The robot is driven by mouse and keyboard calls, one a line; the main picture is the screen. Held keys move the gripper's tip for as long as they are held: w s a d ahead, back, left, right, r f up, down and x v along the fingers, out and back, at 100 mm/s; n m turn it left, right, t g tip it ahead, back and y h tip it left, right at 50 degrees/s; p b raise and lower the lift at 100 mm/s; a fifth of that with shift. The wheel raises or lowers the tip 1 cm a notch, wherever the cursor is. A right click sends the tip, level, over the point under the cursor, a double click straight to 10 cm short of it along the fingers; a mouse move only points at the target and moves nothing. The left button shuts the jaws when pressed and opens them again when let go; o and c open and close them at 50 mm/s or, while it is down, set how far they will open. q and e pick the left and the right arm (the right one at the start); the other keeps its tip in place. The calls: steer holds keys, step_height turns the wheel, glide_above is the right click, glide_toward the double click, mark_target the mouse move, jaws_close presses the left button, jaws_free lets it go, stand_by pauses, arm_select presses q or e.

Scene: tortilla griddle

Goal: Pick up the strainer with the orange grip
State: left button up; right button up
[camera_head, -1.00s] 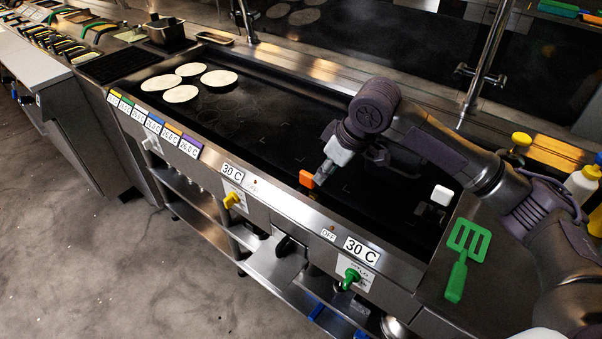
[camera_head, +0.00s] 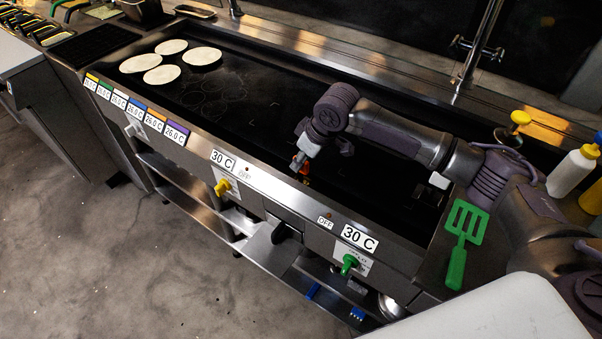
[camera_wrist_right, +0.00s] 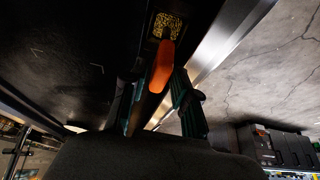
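An orange grip (camera_head: 303,166) shows small and partly covered at my right gripper (camera_head: 299,162), over the front edge of the griddle. In the right wrist view the orange grip (camera_wrist_right: 165,66) stands between the two dark fingers of my right gripper (camera_wrist_right: 158,88). The fingers are spread to either side of it, with dark gaps; contact is not clear. A yellow-and-black patterned patch (camera_wrist_right: 170,27) shows beyond the grip. The rest of the strainer is hidden or too dark to make out. My left gripper is not in view.
The dark griddle (camera_head: 260,130) has several tortillas (camera_head: 162,75) at its far left. A green spatula (camera_head: 464,235) lies on the right-hand ledge. Bottles (camera_head: 572,172) stand farther right. Knobs (camera_head: 222,187) line the griddle's front. The middle of the griddle is mostly clear.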

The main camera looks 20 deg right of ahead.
mark_target(301, 175)
steer(key=x, duration=0.2)
steer(key=shift+w+f, duration=0.1)
steer(key=shift+f, duration=0.15)
steer(key=shift+w+a+f, duration=0.1)
steer(key=shift+w+f, duration=0.05)
steer(key=shift+f, duration=0.35)
steer(key=shift+c, duration=0.2)
jaws_close()
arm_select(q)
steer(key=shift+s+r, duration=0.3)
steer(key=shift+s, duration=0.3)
